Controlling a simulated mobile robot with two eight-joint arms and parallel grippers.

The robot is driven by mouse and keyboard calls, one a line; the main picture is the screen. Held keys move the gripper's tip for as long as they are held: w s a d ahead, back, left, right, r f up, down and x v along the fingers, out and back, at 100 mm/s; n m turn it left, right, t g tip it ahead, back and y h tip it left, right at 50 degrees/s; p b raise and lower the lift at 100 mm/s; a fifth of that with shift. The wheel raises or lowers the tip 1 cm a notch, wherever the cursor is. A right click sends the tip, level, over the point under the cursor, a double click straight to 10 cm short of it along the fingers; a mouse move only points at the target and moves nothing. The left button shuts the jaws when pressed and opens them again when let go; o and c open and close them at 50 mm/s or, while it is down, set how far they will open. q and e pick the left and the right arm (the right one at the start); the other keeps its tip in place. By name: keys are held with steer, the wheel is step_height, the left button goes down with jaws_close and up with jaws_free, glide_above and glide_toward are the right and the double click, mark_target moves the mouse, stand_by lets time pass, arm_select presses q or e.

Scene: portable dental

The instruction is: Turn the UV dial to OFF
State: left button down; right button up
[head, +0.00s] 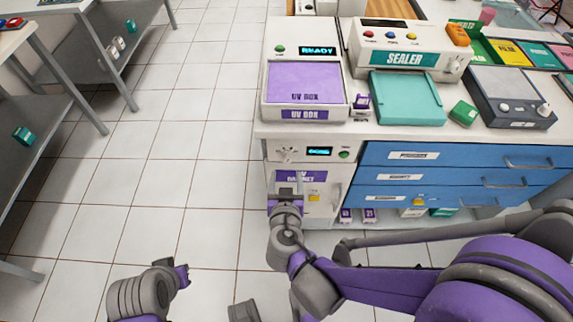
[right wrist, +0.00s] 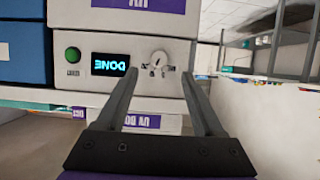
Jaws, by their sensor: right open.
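The UV dial is a small pale round knob (head: 284,153) on the left of the UV cabinet's front panel (head: 265,148). It shows upright-facing in the right wrist view (right wrist: 160,59), with small dark marks around it too small to read. My right gripper (head: 287,178) is just below the dial in the head view. In the right wrist view its open fingers (right wrist: 160,75) reach toward the dial, one on each side, with no contact visible. My left gripper (head: 181,275) is low over the floor at the left; its jaws are too small to judge.
Beside the dial are a lit display (right wrist: 110,65) reading DONE and a green button (right wrist: 73,54). The UV box (head: 303,85) and sealer (head: 409,52) stand on the counter above. Blue drawers (head: 455,170) with protruding handles are to the right.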

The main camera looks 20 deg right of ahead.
mark_target(287, 161)
steer(key=b+x, duration=0.1)
steer(key=x, duration=0.6)
steer(key=shift+w+d, duration=0.1)
jaws_close()
